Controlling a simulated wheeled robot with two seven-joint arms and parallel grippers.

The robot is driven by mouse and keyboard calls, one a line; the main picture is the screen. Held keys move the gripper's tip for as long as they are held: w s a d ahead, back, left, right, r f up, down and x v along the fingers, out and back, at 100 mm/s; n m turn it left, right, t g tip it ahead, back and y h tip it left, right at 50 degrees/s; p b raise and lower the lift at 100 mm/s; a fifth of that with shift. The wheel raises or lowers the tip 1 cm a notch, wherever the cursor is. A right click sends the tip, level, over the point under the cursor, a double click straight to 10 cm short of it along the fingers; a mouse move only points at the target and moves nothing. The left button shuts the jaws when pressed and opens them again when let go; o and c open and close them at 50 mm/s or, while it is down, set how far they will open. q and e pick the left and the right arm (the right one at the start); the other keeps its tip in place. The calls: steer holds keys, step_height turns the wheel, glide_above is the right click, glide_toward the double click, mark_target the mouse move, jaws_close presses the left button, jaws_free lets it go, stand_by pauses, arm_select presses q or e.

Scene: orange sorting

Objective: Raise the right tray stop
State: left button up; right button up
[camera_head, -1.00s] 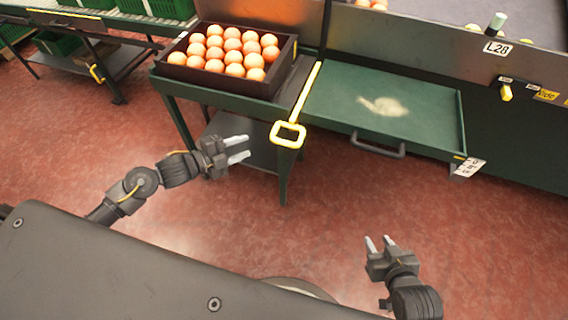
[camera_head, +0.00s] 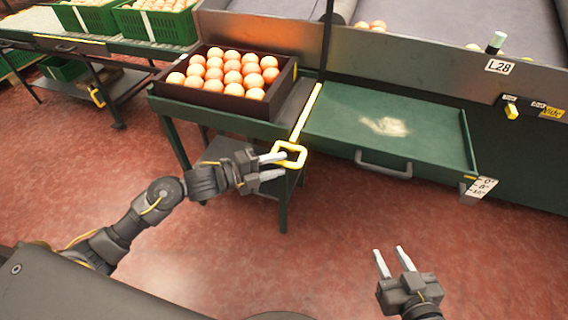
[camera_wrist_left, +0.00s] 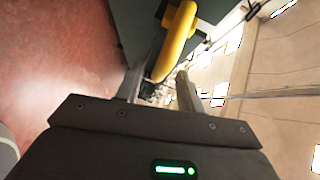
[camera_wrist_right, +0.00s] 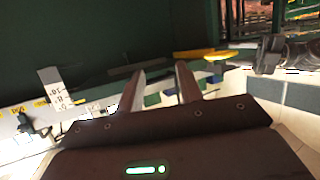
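The tray stop is a yellow bar ending in a yellow loop handle (camera_head: 289,154), lying along the left edge of the green tray (camera_head: 345,125). My left gripper (camera_head: 272,167) is open, its fingertips at the left side of the loop. In the left wrist view the yellow loop (camera_wrist_left: 176,40) appears between or just beyond the open fingers; I cannot tell whether they touch it. My right gripper (camera_head: 391,262) is open and empty, over the floor in front of the tray. The right wrist view shows its two fingers apart (camera_wrist_right: 160,85) with nothing between them.
A dark crate of oranges (camera_head: 178,93) stands on the green stand left of the tray. A grey handle (camera_head: 384,164) is on the tray's front. Green crates (camera_head: 165,27) stand at the back left. The red floor in front is clear.

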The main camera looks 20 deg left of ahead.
arm_select(q)
steer(key=shift+x, duration=1.35)
steer(key=shift+c, duration=0.5)
jaws_close()
